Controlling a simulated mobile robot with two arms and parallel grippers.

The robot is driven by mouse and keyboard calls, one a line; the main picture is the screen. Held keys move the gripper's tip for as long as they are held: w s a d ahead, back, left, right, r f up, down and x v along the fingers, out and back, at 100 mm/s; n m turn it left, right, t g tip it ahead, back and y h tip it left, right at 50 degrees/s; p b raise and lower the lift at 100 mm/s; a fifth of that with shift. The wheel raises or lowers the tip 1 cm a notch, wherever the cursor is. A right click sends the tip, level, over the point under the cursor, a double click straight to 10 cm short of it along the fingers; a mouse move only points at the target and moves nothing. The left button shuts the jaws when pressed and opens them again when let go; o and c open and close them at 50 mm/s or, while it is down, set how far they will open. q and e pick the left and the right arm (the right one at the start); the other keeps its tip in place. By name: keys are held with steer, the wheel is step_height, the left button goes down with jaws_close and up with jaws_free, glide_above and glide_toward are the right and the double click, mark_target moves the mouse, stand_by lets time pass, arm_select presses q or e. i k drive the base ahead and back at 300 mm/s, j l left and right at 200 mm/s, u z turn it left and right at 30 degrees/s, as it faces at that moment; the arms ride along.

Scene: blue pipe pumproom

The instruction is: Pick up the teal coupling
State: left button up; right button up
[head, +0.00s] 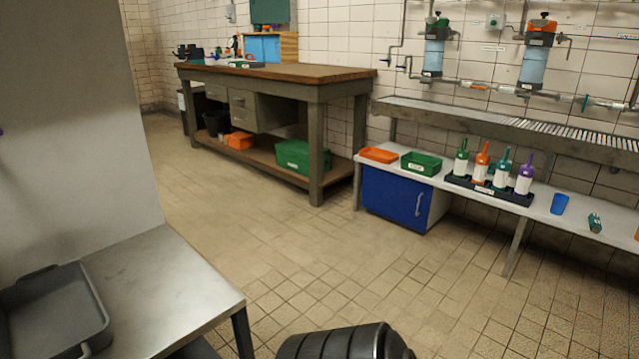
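I cannot clearly make out a teal coupling. A small dark green-teal piece with a pale label (595,222) lies near the right end of the low white counter (568,228); it is too small to tell whether it is the coupling. It lies apart from a blue cup (559,204) to its left. A small teal part (585,103) also shows on the wall pipe at the upper right. Neither of my grippers is in view.
A rack of several bottles (490,190), a green tray (421,164) and an orange tray (379,155) stand on the counter. A workbench (316,95) stands farther back. A metal table (160,290) with a grey tray (97,310) is at lower left.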

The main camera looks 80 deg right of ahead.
mark_target(595, 225)
steer(key=z, duration=0.4)
steer(key=l+z, duration=0.15)
steer(key=z, duration=0.65)
steer(key=l+z, duration=0.15)
steer(key=z, duration=0.65)
steer(key=i+l+z, duration=0.25)
steer(key=l+z, duration=0.15)
steer(key=i+l+z, duration=0.8)
steer(key=i+z, duration=0.25)
steer(key=z, duration=0.15)
steer(key=i+l, duration=0.1)
steer(key=i, duration=0.7)
steer(key=i+l, duration=0.1)
steer(key=i, duration=0.7)
